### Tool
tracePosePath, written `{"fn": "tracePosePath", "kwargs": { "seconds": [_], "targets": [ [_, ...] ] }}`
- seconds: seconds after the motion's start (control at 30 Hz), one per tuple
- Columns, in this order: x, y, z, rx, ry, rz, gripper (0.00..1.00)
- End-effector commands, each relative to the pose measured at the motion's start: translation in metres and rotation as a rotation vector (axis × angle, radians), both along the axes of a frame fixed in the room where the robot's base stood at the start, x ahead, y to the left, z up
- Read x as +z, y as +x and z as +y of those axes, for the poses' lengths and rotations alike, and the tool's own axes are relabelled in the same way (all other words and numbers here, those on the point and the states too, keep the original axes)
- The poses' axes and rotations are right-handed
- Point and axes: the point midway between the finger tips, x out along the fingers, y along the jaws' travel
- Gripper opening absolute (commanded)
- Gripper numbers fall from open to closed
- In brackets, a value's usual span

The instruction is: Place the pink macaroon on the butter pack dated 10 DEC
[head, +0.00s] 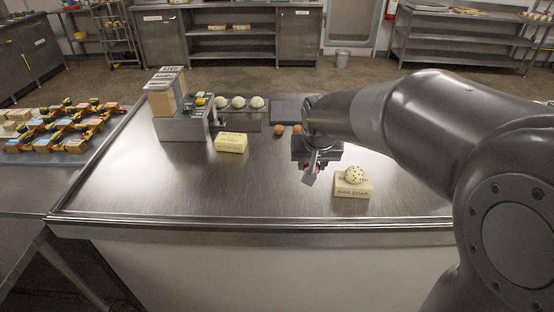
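My gripper (314,171) is low over the middle of the steel counter, pointing down. A small pink-red patch (318,167) shows beside its finger. It may be the pink macaroon, but the finger and wrist hide most of it, and I cannot tell whether it is gripped. A pale yellow butter pack (231,143) with printed lettering lies to the left of my gripper. Its date is too small to read. A cream block (352,190) with dark lettering that looks like "soap" lies to the right, with a speckled round ball (354,174) on top.
A grey stand (184,128) with blocks and signs is at the counter's back left. Several pale round buns (238,102) and two brown eggs or balls (279,129) lie at the back. A side table at left holds many colourful small items. The counter's front left is clear.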

Motion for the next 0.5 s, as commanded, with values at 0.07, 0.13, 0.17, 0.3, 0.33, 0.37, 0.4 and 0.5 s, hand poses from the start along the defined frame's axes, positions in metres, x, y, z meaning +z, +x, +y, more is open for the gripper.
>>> {"fn": "tracePosePath", "kwargs": {
  "seconds": [0.07, 0.13, 0.17, 0.3, 0.33, 0.37, 0.4, 0.5],
  "targets": [
    [0.005, 0.011, 0.003, 0.006, -0.001, 0.0, 0.28],
    [0.011, 0.027, 0.009, 0.018, -0.002, -0.001, 0.28],
    [0.013, 0.035, 0.012, 0.023, -0.004, -0.001, 0.28],
    [0.026, 0.079, 0.034, 0.054, -0.008, -0.001, 0.28],
    [0.028, 0.088, 0.039, 0.062, -0.009, -0.002, 0.28],
    [0.03, 0.097, 0.045, 0.068, -0.009, -0.001, 0.28],
    [0.033, 0.109, 0.052, 0.078, -0.009, -0.002, 0.28],
    [0.038, 0.138, 0.069, 0.102, -0.008, -0.002, 0.28]
  ]
}}
